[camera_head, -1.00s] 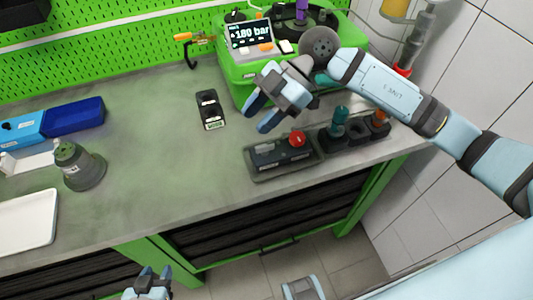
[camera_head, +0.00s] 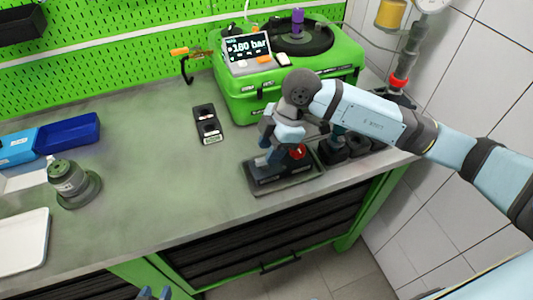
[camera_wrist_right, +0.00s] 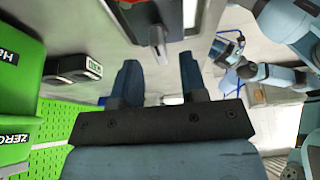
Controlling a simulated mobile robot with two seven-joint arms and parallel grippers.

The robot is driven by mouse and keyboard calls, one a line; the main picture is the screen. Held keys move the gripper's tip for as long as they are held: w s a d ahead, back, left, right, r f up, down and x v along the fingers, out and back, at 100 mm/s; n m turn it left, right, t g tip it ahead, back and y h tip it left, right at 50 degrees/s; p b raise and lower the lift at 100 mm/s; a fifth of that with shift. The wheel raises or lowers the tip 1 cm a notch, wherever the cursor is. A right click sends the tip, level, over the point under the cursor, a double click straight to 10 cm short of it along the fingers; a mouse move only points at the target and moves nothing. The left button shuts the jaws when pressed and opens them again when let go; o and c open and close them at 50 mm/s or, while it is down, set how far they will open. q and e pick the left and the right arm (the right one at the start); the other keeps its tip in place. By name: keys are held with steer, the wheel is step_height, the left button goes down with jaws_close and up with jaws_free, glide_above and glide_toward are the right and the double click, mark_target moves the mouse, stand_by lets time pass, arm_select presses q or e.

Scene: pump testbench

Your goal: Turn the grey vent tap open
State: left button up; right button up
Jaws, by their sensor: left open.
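A dark tray (camera_head: 285,186) near the front edge of the bench holds a block with a red knob (camera_head: 298,151). My right gripper (camera_head: 267,160) points down over this tray and covers part of it in the head view. In the right wrist view its two fingers (camera_wrist_right: 159,80) are apart with nothing between them, and a dark block with a red part (camera_wrist_right: 158,36) lies beyond the tips. My left gripper (camera_head: 154,294) is at the bottom edge of the head view, apart from the bench and open.
A green pump unit (camera_head: 241,107) with a display reading 180 bar (camera_head: 247,47) stands behind. A black two-hole holder (camera_head: 207,123), a grey-green round part (camera_head: 78,184), a blue bin (camera_head: 70,140) and a white tray (camera_head: 22,242) are on the bench. The middle is clear.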

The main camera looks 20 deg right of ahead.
steer(key=shift+x, duration=1.25)
jaws_close()
